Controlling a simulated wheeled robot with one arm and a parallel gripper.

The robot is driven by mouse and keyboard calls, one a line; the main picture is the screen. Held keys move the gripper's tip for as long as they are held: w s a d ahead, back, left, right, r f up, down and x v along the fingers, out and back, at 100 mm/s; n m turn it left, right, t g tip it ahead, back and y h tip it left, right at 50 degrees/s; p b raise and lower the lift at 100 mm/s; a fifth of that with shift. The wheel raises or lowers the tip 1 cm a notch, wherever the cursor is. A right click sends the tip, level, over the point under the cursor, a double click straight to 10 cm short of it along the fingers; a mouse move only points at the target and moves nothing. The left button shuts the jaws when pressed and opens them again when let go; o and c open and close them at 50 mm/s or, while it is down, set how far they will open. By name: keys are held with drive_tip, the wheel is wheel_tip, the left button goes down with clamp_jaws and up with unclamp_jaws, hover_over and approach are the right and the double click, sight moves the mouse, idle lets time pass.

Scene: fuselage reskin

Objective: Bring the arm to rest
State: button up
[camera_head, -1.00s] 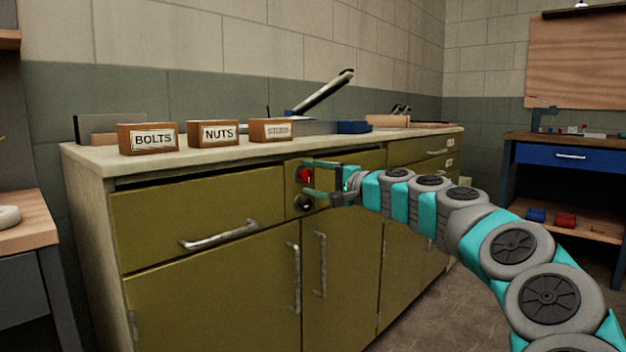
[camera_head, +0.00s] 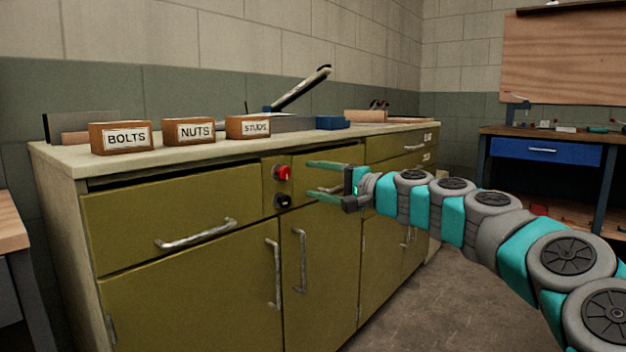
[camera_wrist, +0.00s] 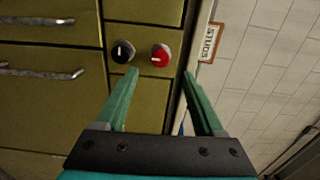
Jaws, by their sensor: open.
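My gripper (camera_head: 312,180) is open and empty in the head view. Its two green fingers point left toward the front of the olive cabinet (camera_head: 180,290), apart from the red knob (camera_head: 283,173) and the black knob (camera_head: 284,201). My arm stretches in from the lower right. In the wrist view the open fingers (camera_wrist: 155,82) reach toward the cabinet front. The red knob (camera_wrist: 160,55) shows between and beyond the fingertips, and the black knob (camera_wrist: 122,51) is to its left.
Boxes labelled BOLTS (camera_head: 122,138), NUTS (camera_head: 190,131) and STUDS (camera_head: 248,127) stand on the countertop. Handles (camera_head: 210,233) stick out from the cabinet front. A workbench with a blue drawer (camera_head: 545,151) stands at the right. Open floor (camera_head: 425,310) lies in front of the cabinet.

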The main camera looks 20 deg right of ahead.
drive_tip(key=shift+a, duration=0.1)
drive_tip(key=s+a+f+n+g+p, duration=0.3)
drive_tip(key=s+a+n+g, duration=0.1)
drive_tip(key=s+a, duration=0.5)
drive_tip(key=s+a+f+n+g+p, duration=0.3)
drive_tip(key=s+a+n+g, duration=0.1)
drive_tip(key=s+a, duration=0.45)
drive_tip(key=s+f+n+g+h+p, duration=0.2)
drive_tip(key=s+f+g+h, duration=0.15)
drive_tip(key=s+f, duration=0.45)
drive_tip(key=s+d+f+g+h+p, duration=0.1)
drive_tip(key=s+d+f+h, duration=0.1)
drive_tip(key=s, duration=0.5)
drive_tip(key=s+d+f+g+h+p, duration=0.1)
drive_tip(key=s+d+f+g+h, duration=0.1)
drive_tip(key=s+d+f, duration=0.2)
drive_tip(key=s+d+f+g+h+p, duration=0.2)
drive_tip(key=s+d, duration=0.4)
drive_tip(key=s, duration=0.4)
drive_tip(key=shift+s+d+f+n+h, duration=0.3)
drive_tip(key=shift+s+d+f+h, duration=0.1)
drive_tip(key=shift+f+h, duration=0.2)
